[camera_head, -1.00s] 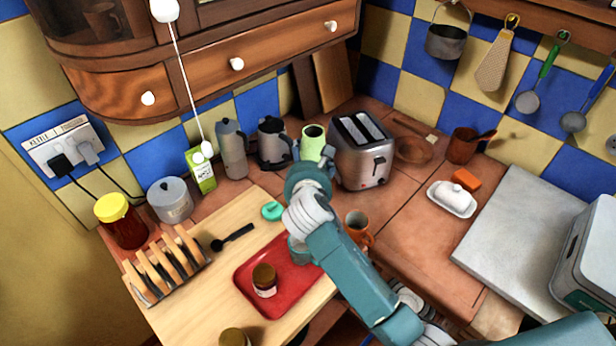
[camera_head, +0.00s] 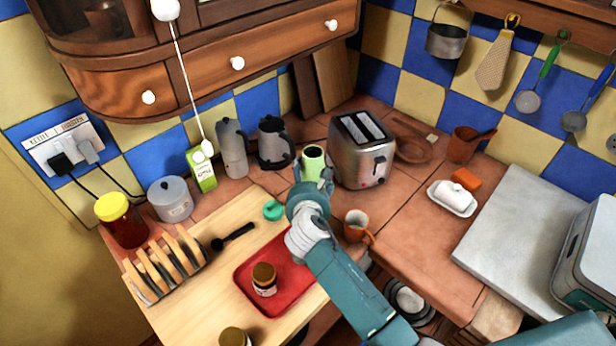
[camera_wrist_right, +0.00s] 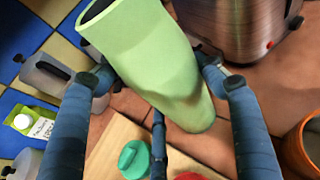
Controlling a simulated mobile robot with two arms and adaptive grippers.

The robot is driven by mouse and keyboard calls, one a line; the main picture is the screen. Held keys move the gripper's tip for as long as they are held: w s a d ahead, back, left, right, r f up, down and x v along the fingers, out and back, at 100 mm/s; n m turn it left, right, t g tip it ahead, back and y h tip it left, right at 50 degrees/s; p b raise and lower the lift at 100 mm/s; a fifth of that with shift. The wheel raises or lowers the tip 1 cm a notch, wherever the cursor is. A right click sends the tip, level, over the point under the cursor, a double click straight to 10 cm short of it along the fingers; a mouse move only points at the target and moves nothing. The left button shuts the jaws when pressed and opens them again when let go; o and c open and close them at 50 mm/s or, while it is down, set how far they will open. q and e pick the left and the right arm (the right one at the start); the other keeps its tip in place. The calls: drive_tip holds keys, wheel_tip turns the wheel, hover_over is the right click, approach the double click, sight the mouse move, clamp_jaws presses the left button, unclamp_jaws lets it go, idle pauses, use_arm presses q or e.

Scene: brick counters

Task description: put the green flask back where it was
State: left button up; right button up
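The green flask (camera_head: 313,160) is pale green and open-topped, just left of the toaster in the head view. In the right wrist view the flask (camera_wrist_right: 155,65) fills the middle, its dark opening at upper left. My right gripper (camera_head: 312,181) is at its near side, with the blue fingers of the gripper (camera_wrist_right: 157,70) on either side of its body, shut on it. Whether its base touches the counter cannot be told. A teal-green lid (camera_head: 273,210) lies on the wooden board; it also shows in the wrist view (camera_wrist_right: 134,158). My left gripper is not in view.
The toaster (camera_head: 361,150) stands close right of the flask, the dark-lidded jug (camera_head: 272,146) behind left. An orange mug (camera_head: 356,226) is right of my wrist. A red tray (camera_head: 283,292) with a jar lies below. Counter (camera_head: 408,232) right of the mug is clear.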

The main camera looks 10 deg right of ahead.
drive_tip(key=o, duration=0.3)
drive_tip(key=shift+r, duration=0.15)
drive_tip(key=v, duration=1.2)
drive_tip(key=shift+b, duration=0.45)
